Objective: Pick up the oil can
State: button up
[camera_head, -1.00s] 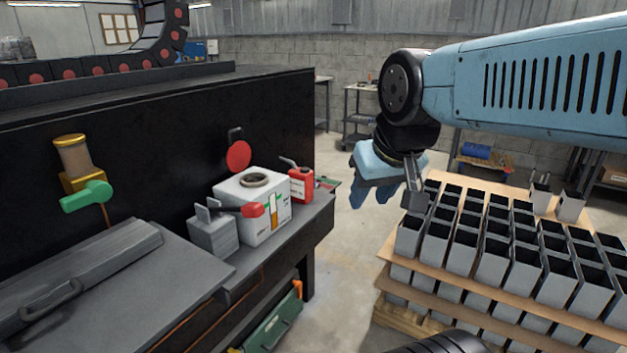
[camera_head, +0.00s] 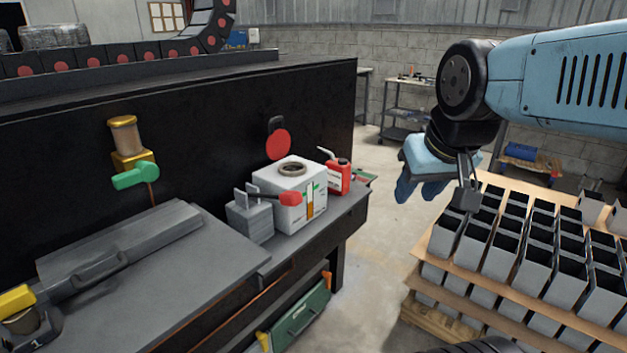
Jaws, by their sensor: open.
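The oil can (camera_head: 339,178) is small and red with a pale label and a thin angled spout. It stands upright at the far right end of the grey bench shelf, beside a white box-shaped container. My gripper (camera_head: 468,200) hangs at the end of my blue arm, to the right of the oil can and apart from it. Its fingers point down in front of the stacked grey boxes. It is open and nothing shows between the fingers.
A white container (camera_head: 298,205) with a round opening and a grey block with a red-ended lever (camera_head: 250,216) stand left of the can on the shelf (camera_head: 300,237). A pallet of grey open boxes (camera_head: 520,240) is at right. Clear floor (camera_head: 385,230) lies between.

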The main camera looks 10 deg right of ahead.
aim_at(338, 170)
jog(key=z, duration=0.45)
jog(key=k, duration=1.2)
jog(key=u, duration=0.6)
jog(key=i, duration=1.05)
